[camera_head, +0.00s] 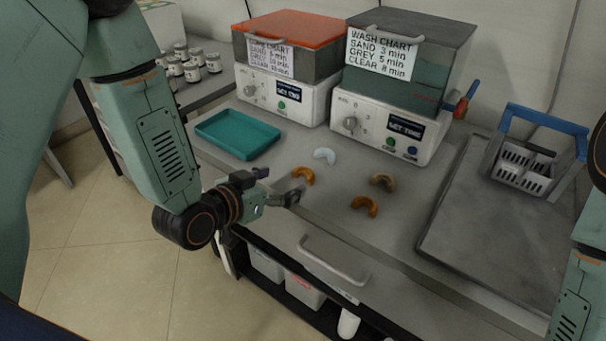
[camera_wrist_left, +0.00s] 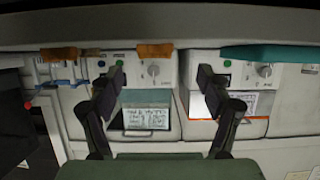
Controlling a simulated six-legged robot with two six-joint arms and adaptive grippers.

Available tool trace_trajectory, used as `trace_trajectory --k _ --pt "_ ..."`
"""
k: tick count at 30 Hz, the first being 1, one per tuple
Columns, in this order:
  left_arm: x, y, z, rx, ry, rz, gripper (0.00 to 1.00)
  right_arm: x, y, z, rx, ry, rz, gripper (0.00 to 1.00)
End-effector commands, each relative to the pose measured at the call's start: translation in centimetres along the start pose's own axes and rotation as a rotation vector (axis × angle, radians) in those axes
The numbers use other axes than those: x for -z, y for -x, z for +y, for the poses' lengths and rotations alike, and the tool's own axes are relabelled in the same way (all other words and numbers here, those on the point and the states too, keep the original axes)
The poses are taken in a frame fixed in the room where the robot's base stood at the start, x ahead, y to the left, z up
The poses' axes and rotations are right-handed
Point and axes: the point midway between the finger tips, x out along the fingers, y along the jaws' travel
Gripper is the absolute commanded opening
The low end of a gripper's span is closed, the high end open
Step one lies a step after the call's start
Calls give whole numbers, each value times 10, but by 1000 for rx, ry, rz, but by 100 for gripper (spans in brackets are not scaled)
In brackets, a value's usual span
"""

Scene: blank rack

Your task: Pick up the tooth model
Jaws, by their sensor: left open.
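My right gripper is out of view.
A teal tray (camera_head: 238,134) lies at the left. Two wash units, one with an orange lid (camera_head: 295,30) and one with a grey lid (camera_head: 420,28), stand behind. A grey mat (camera_head: 495,240) and a blue-handled basket (camera_head: 522,168) are at right. A drawer handle (camera_head: 333,262) juts out below.

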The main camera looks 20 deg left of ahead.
Motion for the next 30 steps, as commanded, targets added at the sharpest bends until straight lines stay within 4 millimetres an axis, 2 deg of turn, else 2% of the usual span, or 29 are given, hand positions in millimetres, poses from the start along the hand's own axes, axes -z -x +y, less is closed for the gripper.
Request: trace_trajectory --k 12,16,22,30 --pt "0 -53 0 0 -2 -3 77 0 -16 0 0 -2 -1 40" --pt "1 -60 0 2 2 -2 77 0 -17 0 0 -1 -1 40" --pt "2 -61 2 2 2 -2 77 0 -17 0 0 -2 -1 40" --pt "2 -60 2 2 2 -2 56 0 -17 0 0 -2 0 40"
